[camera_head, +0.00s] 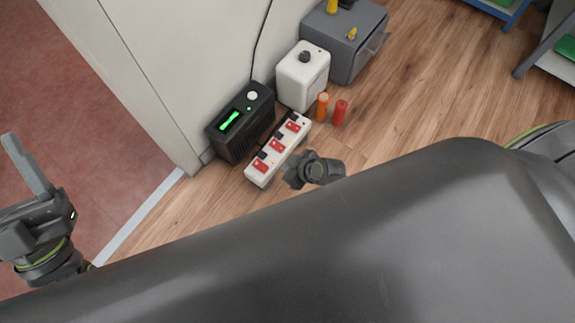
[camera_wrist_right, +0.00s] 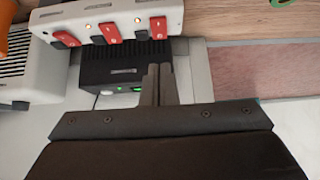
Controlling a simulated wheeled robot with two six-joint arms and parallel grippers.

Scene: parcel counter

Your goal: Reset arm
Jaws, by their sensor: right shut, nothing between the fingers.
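My right gripper (camera_head: 291,178) is beside the near side of a white power strip (camera_head: 262,176) with red switches. In the right wrist view its fingers (camera_wrist_right: 157,78) are together with nothing between them. The strip (camera_wrist_right: 95,17) crosses the top of that view, with a black box (camera_wrist_right: 97,72) partly behind the fingers. I cannot tell whether the fingertips touch anything. My left gripper (camera_head: 30,180) is at the left edge of the head view, over the reddish floor. One long finger shows clearly; its opening is unclear.
The black box with a green display (camera_head: 238,128) stands by the wall. A white box with a dark knob (camera_head: 302,80), orange (camera_head: 322,106) and red (camera_head: 340,113) cylinders and a grey box (camera_head: 345,45) stand farther back. Wooden floor (camera_head: 430,100) is clear at right.

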